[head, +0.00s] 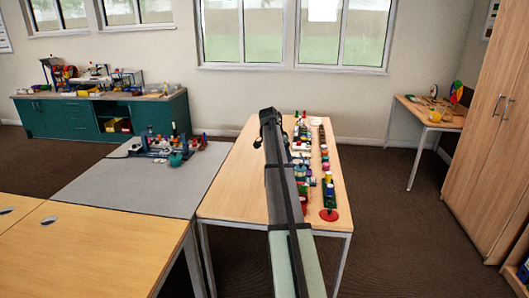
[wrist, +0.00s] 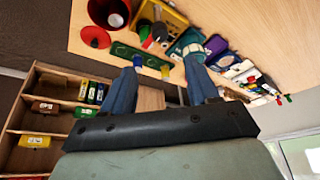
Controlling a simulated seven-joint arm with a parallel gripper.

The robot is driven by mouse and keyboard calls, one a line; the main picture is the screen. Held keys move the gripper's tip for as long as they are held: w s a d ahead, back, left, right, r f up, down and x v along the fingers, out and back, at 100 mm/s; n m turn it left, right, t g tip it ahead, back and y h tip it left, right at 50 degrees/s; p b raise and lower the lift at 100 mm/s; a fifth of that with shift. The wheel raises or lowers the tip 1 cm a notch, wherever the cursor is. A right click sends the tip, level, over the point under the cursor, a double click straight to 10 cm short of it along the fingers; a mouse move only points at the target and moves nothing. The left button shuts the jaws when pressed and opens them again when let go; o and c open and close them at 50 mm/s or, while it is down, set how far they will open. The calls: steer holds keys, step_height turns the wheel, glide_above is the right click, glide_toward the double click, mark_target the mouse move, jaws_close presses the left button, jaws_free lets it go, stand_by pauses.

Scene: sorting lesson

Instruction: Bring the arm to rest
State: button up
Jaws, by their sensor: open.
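My arm reaches over the wooden table (head: 235,190) in the head view, and its dark far end (head: 269,117) is above the table's back part. The fingers cannot be made out there. In the wrist view my gripper (wrist: 160,66) has two blue fingers spread wide apart. Nothing is held between them. Small objects on the table show beyond the fingertips, apart from them as far as I can tell.
Small coloured objects stand in rows on the table, beside and partly behind my arm. A red disc (head: 329,215) is near the front; a yellow tray (wrist: 172,22) shows in the wrist view. A grey table (head: 120,190) stands left, a wooden cabinet (head: 490,130) right.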

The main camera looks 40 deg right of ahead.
stand_by(0.3)
steer(key=s+a+f+n+y, duration=0.1)
steer(key=s+a+f+n, duration=0.5)
steer(key=a+f, duration=0.55)
steer(key=s+a+f+n+y, duration=0.25)
steer(key=s+a+f, duration=0.55)
steer(key=f, duration=0.6)
steer(key=s+a+f+n+y, duration=0.1)
steer(key=s+a+f+n, duration=0.45)
steer(key=a+f, duration=0.7)
steer(key=s+a+f+n+g, duration=0.1)
steer(key=s+a+f+g, duration=0.1)
steer(key=s+a+f, duration=0.4)
steer(key=s+a+f+n+g, duration=0.1)
steer(key=s+a+f, duration=0.5)
steer(key=s, duration=1)
steer(key=s+a+f+n+g, duration=0.2)
steer(key=s+a+f, duration=0.4)
steer(key=s+a, duration=0.4)
steer(key=shift+s+g, duration=0.6)
steer(key=shift+g, duration=0.3)
